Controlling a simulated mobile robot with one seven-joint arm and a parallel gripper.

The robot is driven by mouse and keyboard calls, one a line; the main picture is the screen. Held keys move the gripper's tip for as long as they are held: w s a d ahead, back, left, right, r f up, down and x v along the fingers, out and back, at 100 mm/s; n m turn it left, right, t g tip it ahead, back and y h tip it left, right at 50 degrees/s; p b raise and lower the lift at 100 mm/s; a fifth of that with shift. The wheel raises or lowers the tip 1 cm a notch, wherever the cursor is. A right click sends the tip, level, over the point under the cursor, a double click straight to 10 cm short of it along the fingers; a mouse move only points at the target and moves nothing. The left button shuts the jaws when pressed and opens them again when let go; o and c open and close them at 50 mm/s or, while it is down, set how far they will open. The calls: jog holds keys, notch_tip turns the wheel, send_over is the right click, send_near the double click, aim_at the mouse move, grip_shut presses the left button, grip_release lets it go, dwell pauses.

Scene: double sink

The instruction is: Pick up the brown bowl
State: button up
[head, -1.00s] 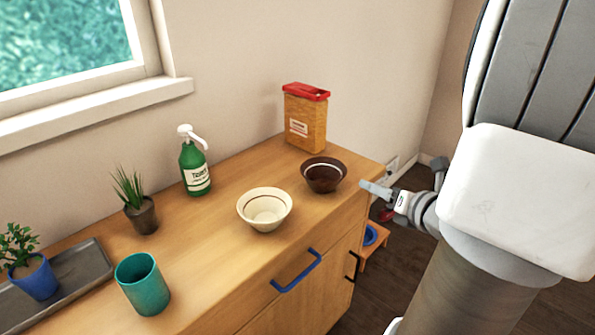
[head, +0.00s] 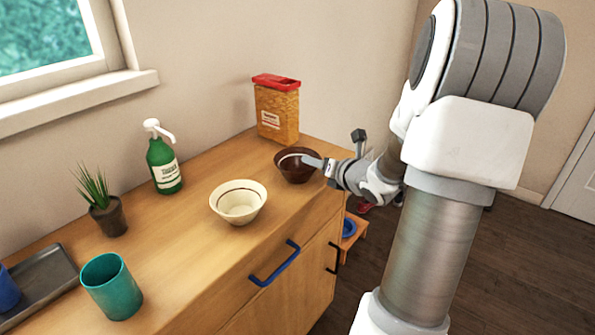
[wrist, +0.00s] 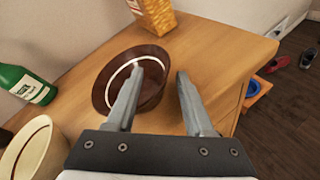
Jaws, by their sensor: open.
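The brown bowl (head: 294,168) stands upright near the right end of the wooden counter, in front of the cereal box. It is dark brown with a pale ring inside. It also shows in the wrist view (wrist: 101,92), left of centre. My gripper (head: 308,160) reaches in from the right at the bowl's rim. In the wrist view its fingers (wrist: 158,72) are apart with nothing gripped. The left finger overlaps the bowl's inside and the right finger is beyond its right side, so the bowl's right wall shows between them. I cannot tell whether they touch it.
A cream bowl (head: 239,202) stands to the left of the brown bowl. The cereal box (head: 277,112) is close behind. A green pump bottle (head: 163,164), a plant (head: 105,212) and a teal cup (head: 111,287) are farther left. The counter's right edge is near.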

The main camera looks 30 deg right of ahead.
aim_at(298, 168)
jog(key=shift+x, duration=1.45)
grip_shut()
